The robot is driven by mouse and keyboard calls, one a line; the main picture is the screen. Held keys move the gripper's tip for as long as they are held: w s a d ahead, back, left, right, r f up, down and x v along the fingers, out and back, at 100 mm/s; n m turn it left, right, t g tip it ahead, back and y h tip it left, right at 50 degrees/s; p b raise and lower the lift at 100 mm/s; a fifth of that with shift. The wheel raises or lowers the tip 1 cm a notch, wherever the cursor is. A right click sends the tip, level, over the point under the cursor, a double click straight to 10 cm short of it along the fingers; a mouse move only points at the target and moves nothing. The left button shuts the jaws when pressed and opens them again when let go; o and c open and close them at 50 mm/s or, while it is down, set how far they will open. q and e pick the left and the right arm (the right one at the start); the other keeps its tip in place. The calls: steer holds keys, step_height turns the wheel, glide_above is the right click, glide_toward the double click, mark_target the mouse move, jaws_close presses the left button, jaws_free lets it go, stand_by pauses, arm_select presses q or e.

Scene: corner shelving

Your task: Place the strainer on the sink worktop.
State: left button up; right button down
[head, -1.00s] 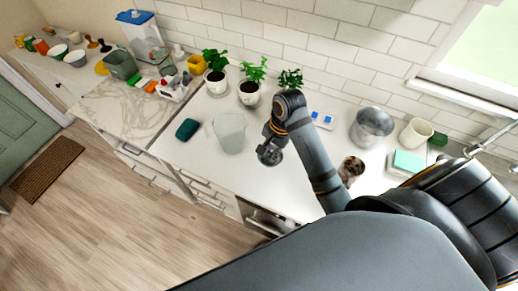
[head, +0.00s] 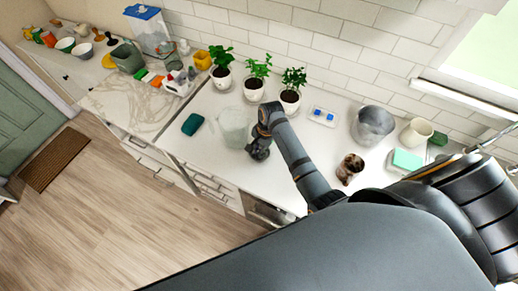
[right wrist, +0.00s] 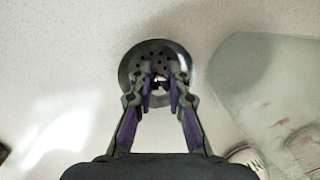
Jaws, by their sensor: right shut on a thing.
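The strainer (right wrist: 150,50) is a small round dark metal disc with holes, seen in the right wrist view. My right gripper (right wrist: 160,90) is shut on it near its middle, and the fingers hide its near part. In the head view my right gripper (head: 260,151) is low over the white worktop (head: 212,155), just right of a clear container. I cannot tell whether the strainer touches the surface. My left gripper is not in view.
The clear container (head: 234,127) is close beside my right gripper. Potted plants (head: 254,88) line the back. A teal item (head: 192,124) lies to the left. A brown patterned jar (head: 350,168) and a grey pot (head: 372,126) stand to the right.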

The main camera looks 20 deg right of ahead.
steer(key=c, duration=1.3)
jaws_free()
step_height(320, 180, up, 12)
steer(key=d+b, duration=0.2)
steer(key=shift+s, duration=0.2)
steer(key=shift+f, duration=0.1)
